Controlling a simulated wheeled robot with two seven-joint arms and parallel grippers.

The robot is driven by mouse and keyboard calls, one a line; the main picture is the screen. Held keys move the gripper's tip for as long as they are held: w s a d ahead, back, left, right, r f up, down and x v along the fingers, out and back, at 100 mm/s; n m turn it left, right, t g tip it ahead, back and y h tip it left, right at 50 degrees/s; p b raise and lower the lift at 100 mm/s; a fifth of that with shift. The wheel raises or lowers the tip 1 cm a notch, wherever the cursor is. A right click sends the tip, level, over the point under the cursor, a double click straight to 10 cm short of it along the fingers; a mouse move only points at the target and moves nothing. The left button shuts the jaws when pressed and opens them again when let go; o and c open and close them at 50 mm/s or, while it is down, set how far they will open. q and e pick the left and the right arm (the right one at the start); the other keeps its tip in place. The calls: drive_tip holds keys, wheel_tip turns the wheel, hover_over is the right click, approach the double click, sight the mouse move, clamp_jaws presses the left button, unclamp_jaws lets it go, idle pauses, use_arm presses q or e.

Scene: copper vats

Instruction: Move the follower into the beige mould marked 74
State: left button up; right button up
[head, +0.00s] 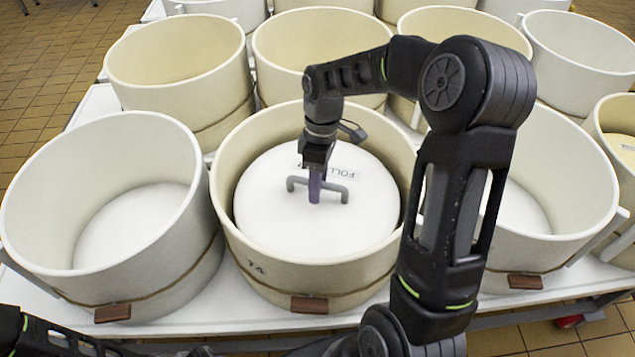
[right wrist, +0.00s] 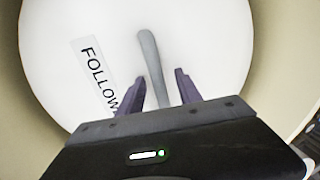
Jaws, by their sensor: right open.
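The follower (head: 270,215) is a white disc with a grey handle (head: 331,187) and a label reading "FOLL…". It lies inside the beige mould marked 74 (head: 390,150), below the rim, with a gap to the wall around it. My right gripper (head: 315,198) is open at the handle, from above. In the right wrist view the fingers (right wrist: 155,90) stand on either side of the grey handle bar (right wrist: 151,62), and the white follower (right wrist: 205,40) fills most of the view. Part of my left arm shows at the bottom left of the head view; its gripper is not visible.
A white mould (head: 120,240) stands close on the left and another (head: 550,200) on the right. More beige moulds (head: 180,65) stand behind. All rest on a white table (head: 215,313). Brown tiled floor (head: 40,60) shows at the left.

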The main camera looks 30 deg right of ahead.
wheel_tip(320, 180, up, 8)
drive_tip(key=w+d, duration=0.1)
drive_tip(key=shift+f, duration=0.15)
idle(0.5)
